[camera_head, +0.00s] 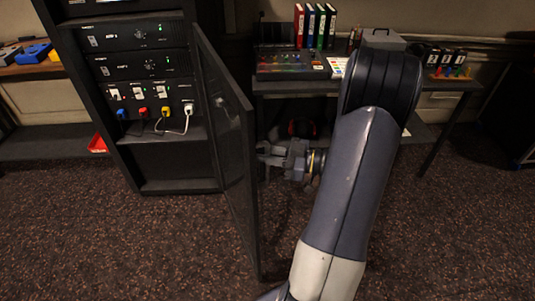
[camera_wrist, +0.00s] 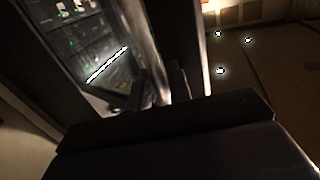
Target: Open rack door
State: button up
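The black rack (camera_head: 165,170) stands at the left in the head view. Its dark door (camera_head: 238,150), hinged on the rack's right side, stands swung out toward the camera, so the shelves and equipment inside show. My gripper (camera_head: 264,153) is on the right side of the door panel, close to it or touching it; the contact is partly hidden. In the wrist view the fingers (camera_wrist: 160,90) point at a tall, shiny part of the door (camera_wrist: 155,45). Whether they close on a handle is too dark to tell.
A desk (camera_head: 300,87) with binders (camera_head: 315,27), a mixer (camera_head: 290,66) and a grey box (camera_head: 383,39) stands behind my arm. A low bench (camera_head: 50,145) with a red tray (camera_head: 97,143) is left of the rack. Carpet (camera_head: 160,245) in front is clear.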

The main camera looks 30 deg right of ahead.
jog(key=shift+o, duration=1)
jog(key=v, duration=1)
jog(key=shift+s+d+b, duration=0.25)
jog(key=shift+d+b, duration=0.05)
jog(key=x, duration=1.1)
jog(key=shift+s+a+p, duration=0.1)
jog(key=shift+a+p, duration=0.05)
jog(key=shift+p, duration=0.15)
jog(key=shift+r, duration=0.1)
